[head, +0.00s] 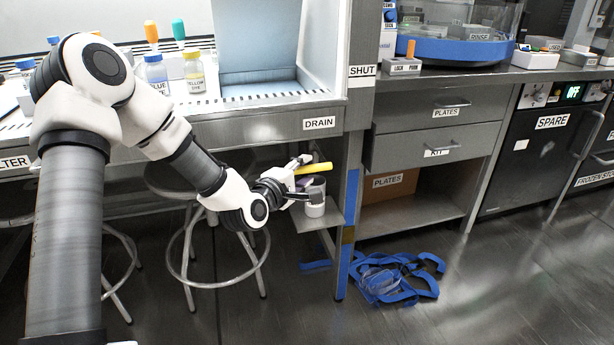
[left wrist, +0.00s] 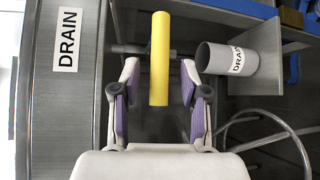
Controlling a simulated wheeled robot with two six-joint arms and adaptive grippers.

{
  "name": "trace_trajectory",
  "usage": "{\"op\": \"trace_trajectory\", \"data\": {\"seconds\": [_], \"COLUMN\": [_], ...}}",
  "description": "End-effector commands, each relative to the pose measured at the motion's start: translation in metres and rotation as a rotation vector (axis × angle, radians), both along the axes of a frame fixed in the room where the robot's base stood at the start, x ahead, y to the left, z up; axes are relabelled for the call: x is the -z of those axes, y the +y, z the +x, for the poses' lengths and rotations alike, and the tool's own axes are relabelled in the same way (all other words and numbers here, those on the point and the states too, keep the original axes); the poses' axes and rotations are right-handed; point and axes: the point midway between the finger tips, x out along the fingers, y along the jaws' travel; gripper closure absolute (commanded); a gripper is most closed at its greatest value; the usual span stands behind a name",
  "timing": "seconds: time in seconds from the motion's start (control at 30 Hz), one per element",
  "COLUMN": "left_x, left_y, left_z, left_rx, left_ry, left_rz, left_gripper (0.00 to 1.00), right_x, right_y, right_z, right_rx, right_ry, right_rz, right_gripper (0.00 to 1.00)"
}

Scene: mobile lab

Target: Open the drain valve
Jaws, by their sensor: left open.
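The drain valve shows as a yellow lever handle (head: 314,168) below the front edge of the hood bench, beside the DRAIN label (head: 319,122). In the left wrist view the yellow handle (left wrist: 159,60) crosses a dark grey pipe (left wrist: 130,49). My left gripper (head: 302,180) is at the handle with its fingers apart. In the left wrist view the near end of the handle appears between the purple-padded fingers (left wrist: 160,84), with a gap on each side. My right gripper is not in view.
A grey cup labelled DRAIN (left wrist: 226,58) stands on a small shelf just beside the valve; it also shows in the head view (head: 315,207). A stool (head: 218,283) stands below my left arm. Blue strips (head: 393,277) lie on the floor.

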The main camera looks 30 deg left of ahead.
Motion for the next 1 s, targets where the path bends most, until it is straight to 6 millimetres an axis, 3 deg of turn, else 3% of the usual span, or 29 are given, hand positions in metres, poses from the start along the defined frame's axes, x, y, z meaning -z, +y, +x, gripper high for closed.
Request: {"op": "trace_trajectory", "data": {"seconds": [0.1, 0.33, 0.37, 0.47, 0.5, 0.77, 1.0], "left_x": [0.003, 0.001, 0.002, 0.002, 0.002, 0.001, -0.008], "left_y": [0.0, 0.0, 0.0, 0.0, 0.0, 0.0, 0.0], "left_z": [0.011, 0.013, 0.013, 0.012, 0.012, 0.012, 0.012], "left_rx": [0.0, 0.001, 0.001, 0.001, 0.001, 0.001, 0.001], "left_ry": [0.0, 0.001, 0.001, 0.001, 0.001, 0.004, 0.048], "left_rz": [0.001, 0.0, 0.0, 0.0, 0.0, 0.003, 0.04], "left_gripper": [0.56, 0.56, 0.63, 0.98, 1.0, 1.0, 1.0], "right_x": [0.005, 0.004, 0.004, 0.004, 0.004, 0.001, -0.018], "right_y": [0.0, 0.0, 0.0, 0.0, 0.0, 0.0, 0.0], "right_z": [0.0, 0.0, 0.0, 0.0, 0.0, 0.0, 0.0], "right_rx": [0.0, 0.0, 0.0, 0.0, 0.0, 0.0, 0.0], "right_ry": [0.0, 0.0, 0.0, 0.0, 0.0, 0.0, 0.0], "right_rz": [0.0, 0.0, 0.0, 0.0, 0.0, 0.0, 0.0], "right_gripper": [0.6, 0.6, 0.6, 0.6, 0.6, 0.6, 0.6]}}
